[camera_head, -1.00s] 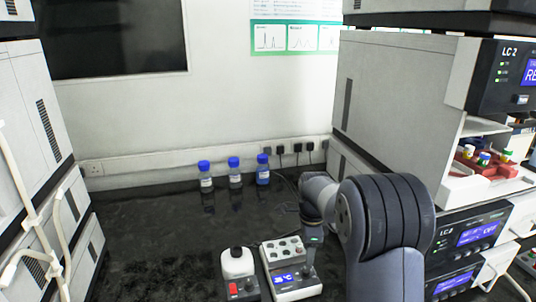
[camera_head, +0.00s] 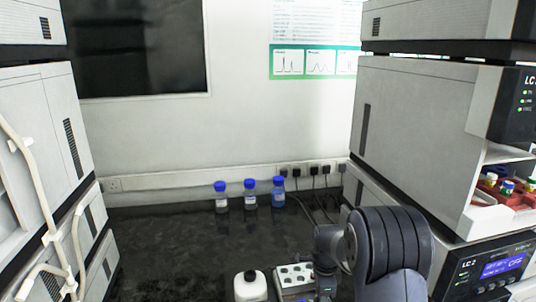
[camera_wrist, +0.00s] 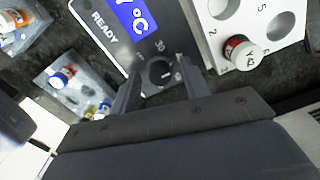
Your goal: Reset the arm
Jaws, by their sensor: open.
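My arm (camera_head: 385,250) reaches in at the lower right of the head view, beside a small block device with a white holed rack (camera_head: 293,273). The panel carries a blue display (camera_wrist: 132,18) and the word READY. A red-capped vial (camera_wrist: 238,52) stands in the white numbered rack (camera_wrist: 268,12) to the right of the fingers.
Three blue-capped bottles (camera_head: 250,195) stand near the wall. Instrument stacks (camera_head: 415,130) rise at right and left (camera_head: 40,130). Clear trays with vials (camera_wrist: 70,82) lie left in the wrist view. The dark bench's left is clear.

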